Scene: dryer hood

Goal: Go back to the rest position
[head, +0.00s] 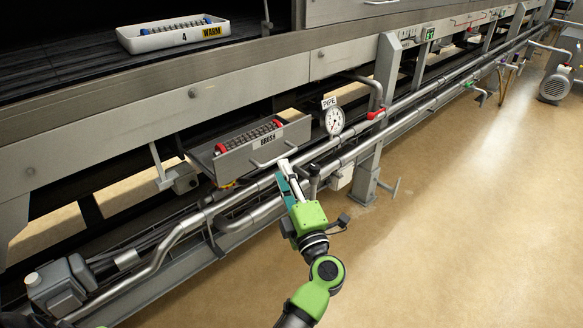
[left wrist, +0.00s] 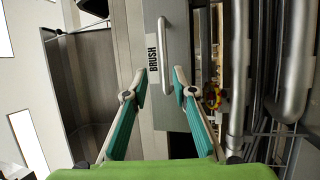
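My left gripper (head: 287,172) is in front of the grey drawer marked BRUSH (head: 233,160), close to the bar handle (head: 275,157) on its front. The drawer stands out from the machine, and a dark roller brush with red ends (head: 250,137) shows in it. The handle (left wrist: 163,50) and drawer front (left wrist: 176,80) lie beyond the fingertips there. My right gripper is not in view.
Silver pipes (head: 360,150) run along the machine, close to my left gripper. A gauge labelled PIPE (head: 334,121) and a red valve handle (head: 375,114) are right of the drawer. A white tray marked WARM (head: 173,35) sits on the upper deck. Tan floor (head: 460,220) is clear at right.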

